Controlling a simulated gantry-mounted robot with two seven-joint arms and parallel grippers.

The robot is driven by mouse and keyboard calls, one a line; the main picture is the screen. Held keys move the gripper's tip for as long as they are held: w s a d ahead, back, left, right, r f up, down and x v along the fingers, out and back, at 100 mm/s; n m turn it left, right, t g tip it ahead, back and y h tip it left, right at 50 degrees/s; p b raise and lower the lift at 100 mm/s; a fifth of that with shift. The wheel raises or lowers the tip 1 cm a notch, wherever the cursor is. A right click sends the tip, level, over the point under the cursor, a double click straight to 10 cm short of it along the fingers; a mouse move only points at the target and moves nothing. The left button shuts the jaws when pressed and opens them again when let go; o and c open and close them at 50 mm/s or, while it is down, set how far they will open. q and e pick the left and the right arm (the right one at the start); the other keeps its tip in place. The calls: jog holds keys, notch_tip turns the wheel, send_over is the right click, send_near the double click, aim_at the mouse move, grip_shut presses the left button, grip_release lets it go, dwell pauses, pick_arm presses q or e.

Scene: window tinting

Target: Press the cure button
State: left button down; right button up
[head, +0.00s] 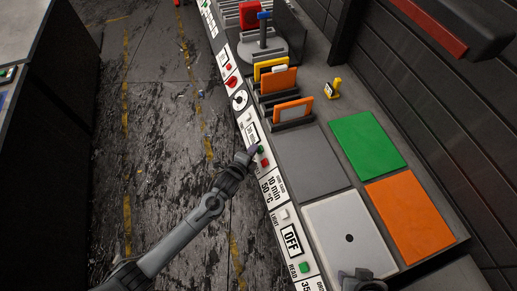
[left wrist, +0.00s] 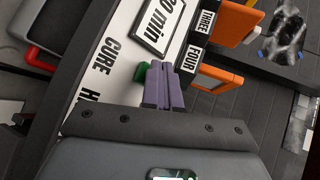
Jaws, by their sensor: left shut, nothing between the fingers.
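The green button (head: 260,149) is on the white control strip along the bench's front edge, with a red button (head: 265,162) close by. My left gripper (head: 254,151) reaches in from the left and its tip is at the green button. In the left wrist view the purple fingers (left wrist: 163,86) are together and empty. They partly cover the green button (left wrist: 141,72), beside the printed word CURE. Whether the tips touch it or stand just off it, I cannot tell. A grey part at the bottom edge of the head view looks like my right gripper (head: 362,282); its fingers are not clear.
Signs reading 10 min, 50 °C and OFF, with other buttons, run along the strip (head: 290,238). Behind it lie a grey plate (head: 308,162), a white plate with a hole (head: 350,215), a green sheet (head: 366,145) and an orange sheet (head: 410,215). Orange frames (head: 293,110) stand in racks.

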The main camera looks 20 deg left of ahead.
pick_arm(q)
jog(key=shift+d+f, duration=0.15)
jog(key=shift+f, duration=0.05)
pick_arm(e)
jog(key=shift+a+f, duration=0.1)
jog(key=shift+a, duration=0.05)
dwell(0.3)
pick_arm(q)
jog(key=shift+r, duration=0.1)
jog(key=shift+s+a+r+p, duration=0.2)
jog(key=shift+a+r+p, duration=0.15)
jog(key=shift+p, duration=0.3)
pick_arm(e)
jog(key=shift+r, duration=0.75)
pick_arm(q)
jog(key=shift+s+a+r, duration=0.1)
jog(key=shift+a+r, duration=0.05)
jog(key=shift+r, duration=0.05)
pick_arm(e)
jog(key=shift+r, duration=0.25)
pick_arm(q)
jog(key=shift+p, duration=0.3)
